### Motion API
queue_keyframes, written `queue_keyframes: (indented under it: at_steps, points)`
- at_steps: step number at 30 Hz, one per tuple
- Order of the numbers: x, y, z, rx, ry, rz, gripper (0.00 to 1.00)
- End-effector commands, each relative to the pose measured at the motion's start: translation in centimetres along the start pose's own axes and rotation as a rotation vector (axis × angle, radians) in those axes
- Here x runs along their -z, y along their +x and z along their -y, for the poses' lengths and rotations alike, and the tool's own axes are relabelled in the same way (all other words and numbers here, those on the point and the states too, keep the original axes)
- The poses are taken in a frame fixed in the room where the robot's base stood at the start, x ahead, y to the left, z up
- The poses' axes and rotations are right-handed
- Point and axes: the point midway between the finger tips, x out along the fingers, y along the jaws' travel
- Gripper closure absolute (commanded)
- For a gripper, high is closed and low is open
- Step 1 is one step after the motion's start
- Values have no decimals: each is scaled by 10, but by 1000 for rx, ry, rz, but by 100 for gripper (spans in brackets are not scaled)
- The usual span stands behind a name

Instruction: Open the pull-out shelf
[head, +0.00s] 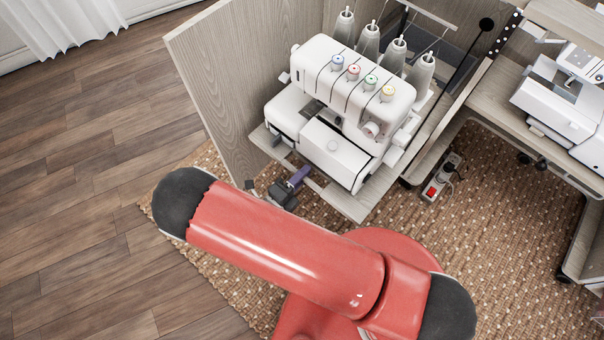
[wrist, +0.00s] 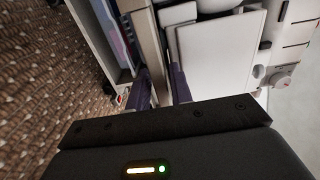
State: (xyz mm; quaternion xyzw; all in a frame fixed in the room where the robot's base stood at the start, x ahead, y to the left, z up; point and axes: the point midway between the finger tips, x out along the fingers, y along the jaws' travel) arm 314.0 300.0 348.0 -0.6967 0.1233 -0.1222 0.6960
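The pull-out shelf (head: 346,205) is a light wood board under a white overlock sewing machine (head: 345,95). My gripper (head: 299,178) is at the shelf's front edge, left of its middle in the head view; one purple finger shows there. In the wrist view, the two purple fingers of my gripper (wrist: 162,88) stand a little apart, with the shelf's wooden edge (wrist: 149,45) running down between them. I cannot tell whether they press on the board. The white machine also shows in the wrist view (wrist: 212,55), right of the edge.
A tall wooden cabinet panel (head: 215,85) stands left of the shelf. A power strip (head: 441,178) lies on the woven rug (head: 480,230) to the right. A second sewing machine (head: 560,100) stands on a desk at right. Wood floor at left is clear.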

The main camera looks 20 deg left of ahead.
Motion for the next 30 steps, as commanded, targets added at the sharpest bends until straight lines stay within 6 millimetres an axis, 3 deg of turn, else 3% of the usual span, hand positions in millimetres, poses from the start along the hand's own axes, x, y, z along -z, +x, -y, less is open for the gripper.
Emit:
queue_keyframes:
  at_steps: [8, 21, 30]
  points:
    - [-1, -6, 0, 0, 2, 1, 78]
    - [-1, -71, -1, 0, 2, 1, 78]
    - [0, -78, 0, 0, 0, 0, 78]
